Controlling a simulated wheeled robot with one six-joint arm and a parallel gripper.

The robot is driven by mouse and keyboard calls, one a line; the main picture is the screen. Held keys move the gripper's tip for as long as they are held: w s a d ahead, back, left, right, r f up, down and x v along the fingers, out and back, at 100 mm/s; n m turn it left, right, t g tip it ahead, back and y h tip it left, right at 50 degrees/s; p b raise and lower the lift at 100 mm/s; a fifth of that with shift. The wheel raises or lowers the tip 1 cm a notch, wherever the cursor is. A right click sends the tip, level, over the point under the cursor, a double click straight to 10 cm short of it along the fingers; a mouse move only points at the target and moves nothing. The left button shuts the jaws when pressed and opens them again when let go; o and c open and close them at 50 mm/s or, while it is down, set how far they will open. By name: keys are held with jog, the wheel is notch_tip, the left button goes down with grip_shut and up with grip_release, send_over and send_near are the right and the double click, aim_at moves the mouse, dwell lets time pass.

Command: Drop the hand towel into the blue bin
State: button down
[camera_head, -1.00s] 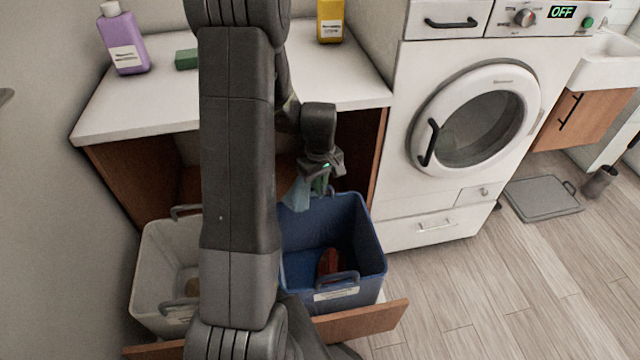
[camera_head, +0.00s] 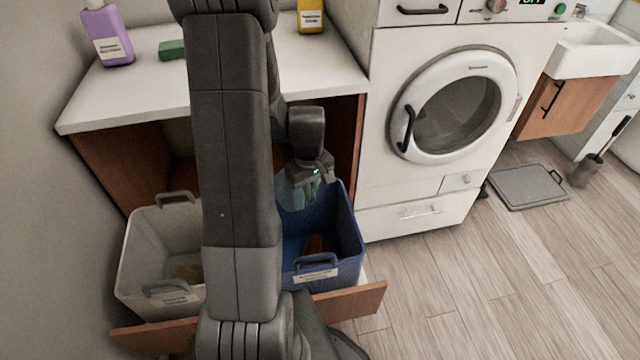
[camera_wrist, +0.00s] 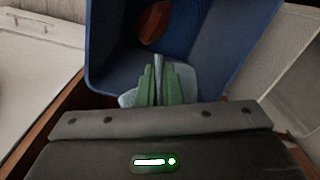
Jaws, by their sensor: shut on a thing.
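My gripper (camera_head: 310,188) is shut on the hand towel (camera_head: 294,194), a pale blue-green cloth that hangs from its fingers. The towel is at the back left part of the blue bin's (camera_head: 350,235) opening, partly hidden by my arm in the head view. In the wrist view the green fingers (camera_wrist: 160,84) pinch the towel (camera_wrist: 128,98), with the blue bin (camera_wrist: 103,45) open beyond it. A reddish-brown item (camera_head: 314,243) lies inside the blue bin; it also shows in the wrist view (camera_wrist: 155,22).
A whitish bin (camera_head: 140,255) stands left of the blue bin, in the same pulled-out drawer with a wooden front (camera_head: 350,301). The white counter (camera_head: 130,95) is above and behind. A washing machine (camera_head: 425,190) stands to the right, with open floor before it.

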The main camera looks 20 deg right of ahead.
notch_tip(320, 180, down, 6)
jog(key=b, duration=0.4)
jog(key=shift+a, duration=0.1)
jog(key=shift+c, duration=1.4)
grip_release()
notch_tip(320, 180, up, 6)
jog(key=p, duration=0.3)
jog(key=shift+f+p, duration=0.25)
jog(key=shift+p, duration=0.15)
